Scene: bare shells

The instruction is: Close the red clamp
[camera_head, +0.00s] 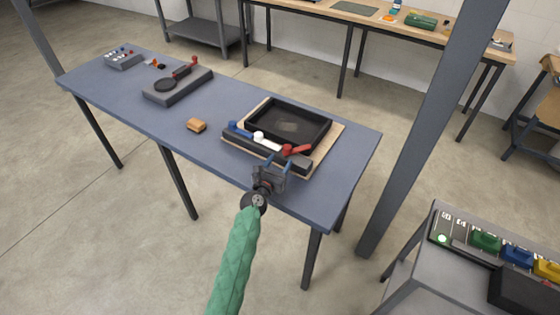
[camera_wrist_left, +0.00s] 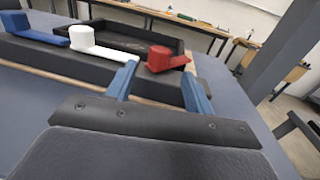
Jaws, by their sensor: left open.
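The red clamp (camera_head: 290,149) sits near the right end of a dark bar along the front of a black tray (camera_head: 322,125). Its short handle points right and is angled differently from the blue clamp (camera_head: 238,129) and white clamp (camera_head: 264,141) handles on the same bar. In the left wrist view the red clamp (camera_wrist_left: 160,59) shows beyond and between my fingers. My left gripper (camera_head: 277,165) is open and empty, in front of the bar near the red clamp. The fingers appear apart from it. My right gripper is not in view.
The tray and bar rest on a wooden board on the blue-grey table (camera_head: 225,105). A small orange-brown block (camera_head: 197,125) lies to the left. Beyond it are a dark fixture with a red lever (camera_head: 180,86) and a button box (camera_head: 122,58). A grey post (camera_head: 425,125) stands at right.

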